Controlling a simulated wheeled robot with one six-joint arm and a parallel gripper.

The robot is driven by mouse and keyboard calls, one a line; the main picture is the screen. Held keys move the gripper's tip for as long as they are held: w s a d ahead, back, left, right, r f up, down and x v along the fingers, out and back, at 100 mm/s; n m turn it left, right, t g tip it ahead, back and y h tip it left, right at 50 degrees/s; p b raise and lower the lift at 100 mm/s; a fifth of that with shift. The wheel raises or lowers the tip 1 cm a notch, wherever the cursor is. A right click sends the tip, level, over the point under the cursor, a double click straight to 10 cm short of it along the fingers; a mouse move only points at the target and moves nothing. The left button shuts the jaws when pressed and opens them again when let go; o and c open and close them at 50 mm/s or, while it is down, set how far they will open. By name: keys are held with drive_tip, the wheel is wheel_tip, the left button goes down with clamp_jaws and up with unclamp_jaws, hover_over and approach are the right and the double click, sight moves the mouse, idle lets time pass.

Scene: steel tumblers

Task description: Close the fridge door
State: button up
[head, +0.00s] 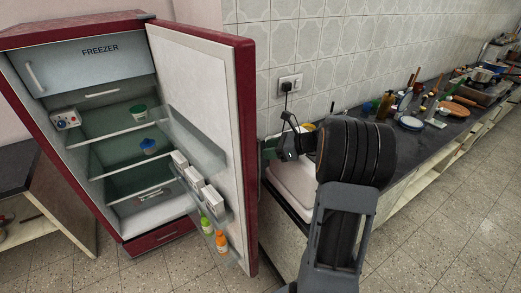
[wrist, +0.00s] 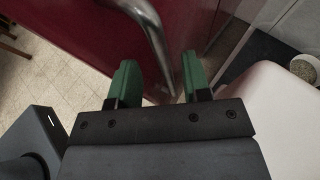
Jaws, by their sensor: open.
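The red fridge (head: 50,90) stands at the left in the head view, with its door (head: 205,110) wide open to the right and the inside showing. The door's inner side holds shelves with white cartons and bottles. In the wrist view the door's red outer face (wrist: 90,30) fills the upper middle, with a curved metal handle (wrist: 155,32) on it. My gripper (wrist: 158,80) is open, its two green fingers apart, with the handle's lower part between or just beyond them. I cannot tell whether they touch. In the head view my gripper (head: 272,149) is beside the door's outer edge.
A dark counter (head: 430,140) with many kitchen things runs along the tiled wall at the right. A white rounded thing (wrist: 285,110) lies close to the right of my gripper in the wrist view. A dark table (head: 15,170) stands left of the fridge. The floor in front is clear.

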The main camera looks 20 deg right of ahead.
drive_tip(key=shift+x, duration=1.85)
drive_tip(key=shift+c, duration=0.3)
clamp_jaws()
